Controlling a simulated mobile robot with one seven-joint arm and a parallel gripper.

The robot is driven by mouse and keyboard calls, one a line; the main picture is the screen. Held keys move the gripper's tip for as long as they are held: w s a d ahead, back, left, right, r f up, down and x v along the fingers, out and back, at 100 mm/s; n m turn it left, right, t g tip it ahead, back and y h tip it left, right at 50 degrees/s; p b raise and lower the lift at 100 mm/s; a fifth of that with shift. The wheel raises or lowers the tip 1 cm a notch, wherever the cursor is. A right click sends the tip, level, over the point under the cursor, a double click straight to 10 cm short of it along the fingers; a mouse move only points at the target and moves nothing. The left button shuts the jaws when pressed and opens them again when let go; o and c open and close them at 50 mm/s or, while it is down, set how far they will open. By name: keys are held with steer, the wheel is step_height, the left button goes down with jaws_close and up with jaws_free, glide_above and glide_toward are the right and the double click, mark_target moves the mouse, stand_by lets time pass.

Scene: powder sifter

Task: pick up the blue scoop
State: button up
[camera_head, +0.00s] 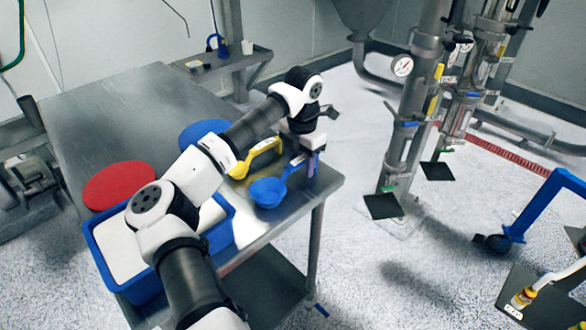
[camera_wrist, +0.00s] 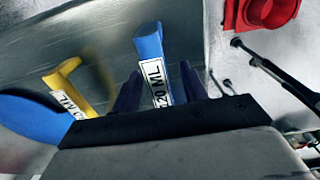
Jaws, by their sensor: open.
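The blue scoop (camera_head: 268,193) lies on the metal table near its front right corner, its handle pointing up and right toward my gripper (camera_head: 303,168). In the wrist view, the blue scoop's handle (camera_wrist: 149,55), with a white label, lies between the two dark fingers of my gripper (camera_wrist: 160,82). The fingers are open, one on each side of the handle; I cannot tell whether either touches it. The scoop's bowl is out of the wrist view.
A yellow scoop (camera_head: 254,156) lies left of the blue one, also in the wrist view (camera_wrist: 66,92). On the metal table (camera_head: 110,115) are a red lid (camera_head: 120,184), a blue lid (camera_head: 200,132) and a blue bin (camera_head: 96,244) of white powder. Steel pipework (camera_head: 412,125) stands right.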

steer(key=shift+f, duration=1.2)
jaws_close()
steer(key=shift+r, duration=0.1)
step_height(320, 180, up, 20)
steer(key=b, duration=0.3)
